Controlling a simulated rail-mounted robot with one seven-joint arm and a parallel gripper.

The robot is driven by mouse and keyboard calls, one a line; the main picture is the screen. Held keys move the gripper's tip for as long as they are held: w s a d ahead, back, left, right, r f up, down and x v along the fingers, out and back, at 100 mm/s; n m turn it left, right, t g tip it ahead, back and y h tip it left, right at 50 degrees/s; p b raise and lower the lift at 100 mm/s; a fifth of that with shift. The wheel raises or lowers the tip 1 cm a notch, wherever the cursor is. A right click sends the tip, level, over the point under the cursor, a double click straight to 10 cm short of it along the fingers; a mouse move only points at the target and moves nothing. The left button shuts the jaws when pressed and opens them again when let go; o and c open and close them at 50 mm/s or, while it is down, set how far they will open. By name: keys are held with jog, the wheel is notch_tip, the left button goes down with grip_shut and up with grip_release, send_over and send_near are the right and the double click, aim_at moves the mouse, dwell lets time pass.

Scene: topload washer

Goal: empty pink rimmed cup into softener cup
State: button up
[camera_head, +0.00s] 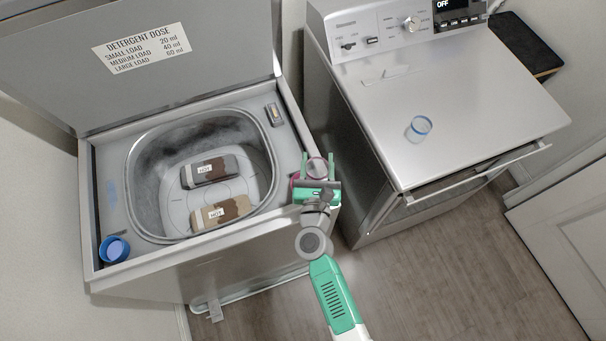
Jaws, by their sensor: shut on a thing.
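The clear pink rimmed cup (317,166) is held between the fingers of my gripper (318,180), above the front right corner of the open washer. My gripper is shut on the cup. The cup looks tilted, but its contents cannot be made out. A pink-edged round shape (294,181) shows just left of my gripper on the washer's right front corner; it may be the softener cup, and my gripper hides most of it. A blue cup (114,248) sits in the washer's front left corner.
The washer lid (130,75) stands open with a detergent dose label. Two cloth bundles (222,212) tagged HOT lie in the drum. A blue rimmed clear cup (420,126) stands on the dryer (455,100) at right. A dark gap separates the machines.

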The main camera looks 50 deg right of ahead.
dwell(0.4)
notch_tip(320, 180, up, 4)
jog(key=p, duration=0.3)
jog(key=shift+r+p, duration=0.15)
jog(key=shift+p, duration=0.25)
